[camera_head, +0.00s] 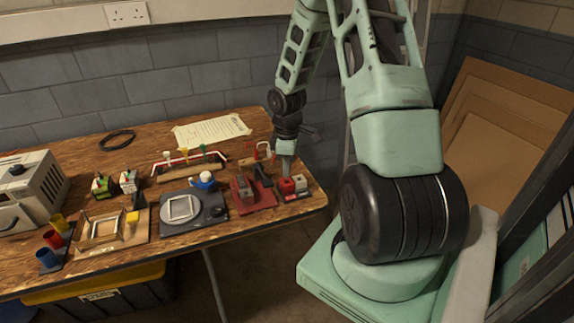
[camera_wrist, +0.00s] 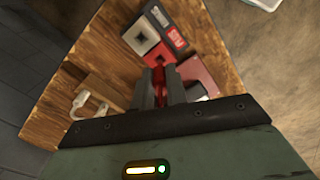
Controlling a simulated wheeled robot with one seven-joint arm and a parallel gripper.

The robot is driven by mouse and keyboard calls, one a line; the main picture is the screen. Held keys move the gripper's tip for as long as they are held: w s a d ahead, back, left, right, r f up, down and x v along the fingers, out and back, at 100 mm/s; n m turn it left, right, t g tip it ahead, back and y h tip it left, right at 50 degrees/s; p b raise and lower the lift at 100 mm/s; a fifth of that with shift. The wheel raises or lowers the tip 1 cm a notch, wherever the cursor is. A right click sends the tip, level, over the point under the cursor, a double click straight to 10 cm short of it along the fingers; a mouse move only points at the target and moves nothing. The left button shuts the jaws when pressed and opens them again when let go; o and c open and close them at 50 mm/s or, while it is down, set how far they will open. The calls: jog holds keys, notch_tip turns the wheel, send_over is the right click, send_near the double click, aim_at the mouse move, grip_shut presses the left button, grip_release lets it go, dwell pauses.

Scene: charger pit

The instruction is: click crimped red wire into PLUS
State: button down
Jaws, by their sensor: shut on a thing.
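My gripper (camera_head: 286,174) points down over the right end of the bench, just above a red terminal block (camera_head: 287,187). In the wrist view my gripper (camera_wrist: 160,82) has its jaws close together with a red piece between them, which I take for the red wire (camera_wrist: 160,77). The red block (camera_wrist: 157,54) lies just beyond the fingertips, beside a pale block with a dark square hole (camera_wrist: 141,36). A red label and a dark label, too small to read surely, sit beside these blocks. The wire's crimped end is hidden, and I cannot tell whether it touches the red block.
A red-based tool (camera_head: 241,194) stands left of the terminal blocks. A wooden holder with a pale wire loop (camera_wrist: 88,103) is close to my jaws. The bench's right edge is near.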

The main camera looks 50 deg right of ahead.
jog(key=shift+f+b, duration=0.6)
jog(key=shift+f, duration=0.65)
jog(key=shift+f+p, duration=0.25)
jog(key=shift+p, duration=0.1)
dwell(1.6)
dwell(0.7)
jog(key=c, duration=1.3)
grip_release()
jog(key=shift+r, duration=0.15)
jog(key=shift+r+p, duration=3.4)
jog(key=shift+p, duration=0.15)
